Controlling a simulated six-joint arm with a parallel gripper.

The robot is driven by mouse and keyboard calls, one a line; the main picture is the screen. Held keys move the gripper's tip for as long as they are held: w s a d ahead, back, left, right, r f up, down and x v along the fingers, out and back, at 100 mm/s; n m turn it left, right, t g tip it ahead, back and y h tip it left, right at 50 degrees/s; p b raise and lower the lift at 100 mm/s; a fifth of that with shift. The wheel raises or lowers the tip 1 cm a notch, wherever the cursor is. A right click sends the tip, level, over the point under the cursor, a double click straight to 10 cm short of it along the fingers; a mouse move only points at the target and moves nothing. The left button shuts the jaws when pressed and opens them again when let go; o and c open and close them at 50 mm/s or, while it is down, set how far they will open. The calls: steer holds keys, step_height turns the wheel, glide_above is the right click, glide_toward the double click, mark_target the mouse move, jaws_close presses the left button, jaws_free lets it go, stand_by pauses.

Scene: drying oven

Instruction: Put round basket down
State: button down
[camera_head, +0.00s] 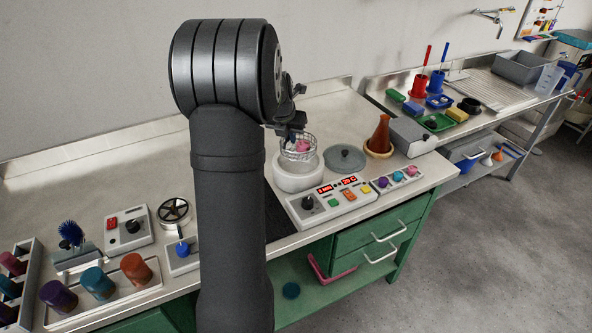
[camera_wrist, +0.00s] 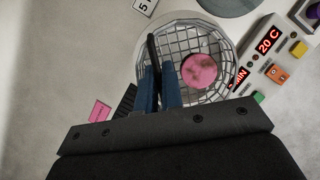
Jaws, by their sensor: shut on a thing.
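The round basket (camera_head: 298,152) is a wire mesh basket with a pink piece (camera_head: 301,146) in it. It is at the mouth of the white round oven pot (camera_head: 298,178), and in the wrist view the basket (camera_wrist: 222,47) lies over the pot's pale rim. I cannot tell whether it rests inside or hangs just above. My gripper (camera_wrist: 159,85) has its blue fingers shut on the basket's dark upright handle. The pink piece also shows in the wrist view (camera_wrist: 201,70). In the head view my arm hides part of the gripper.
A grey round lid (camera_head: 345,159) lies right of the pot. A control panel (camera_head: 333,201) with red displays stands in front. An orange-brown flask (camera_head: 381,135) is farther right, beside a grey box (camera_head: 410,138).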

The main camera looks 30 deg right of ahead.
mark_target(285, 143)
step_height(285, 143, down, 9)
steer(key=shift+f, duration=0.1)
stand_by(0.3)
steer(key=shift+f, duration=0.15)
steer(key=c, duration=1.6)
jaws_free()
steer(key=shift+o, duration=0.2)
steer(key=v, duration=1.2)
